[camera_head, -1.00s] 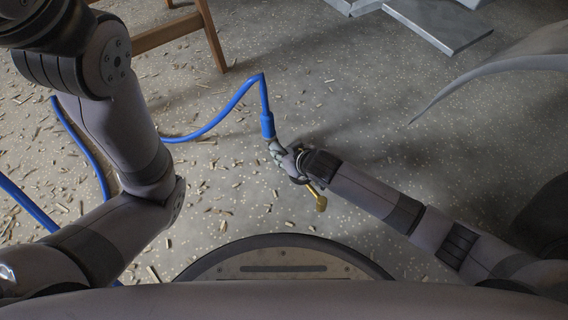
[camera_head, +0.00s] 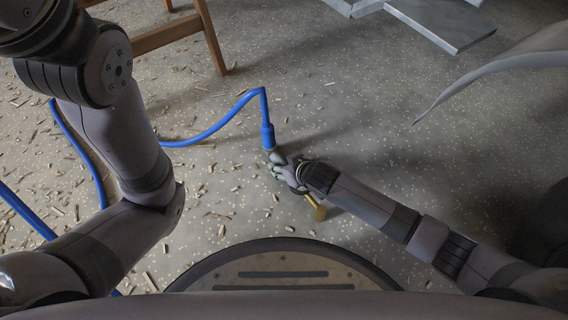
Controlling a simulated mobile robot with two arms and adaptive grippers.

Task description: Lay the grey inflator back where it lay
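The grey inflator (camera_head: 276,156) is small and partly hidden at my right gripper (camera_head: 284,168), near the middle of the head view. A blue sleeve and hose (camera_head: 268,136) join its upper end, and a brass-coloured end (camera_head: 319,212) sticks out below the gripper. My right gripper appears shut around the inflator, though its fingers cover much of it. I cannot tell whether the inflator touches the floor. My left arm fills the left side; its gripper is out of view.
The blue hose (camera_head: 215,130) bends up and runs left behind my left arm. Wood chips litter the speckled floor (camera_head: 350,120), mostly at left. A wooden trestle leg (camera_head: 212,40) stands at upper left. Grey metal pieces (camera_head: 440,25) lie at upper right. The floor right of centre is mostly clear.

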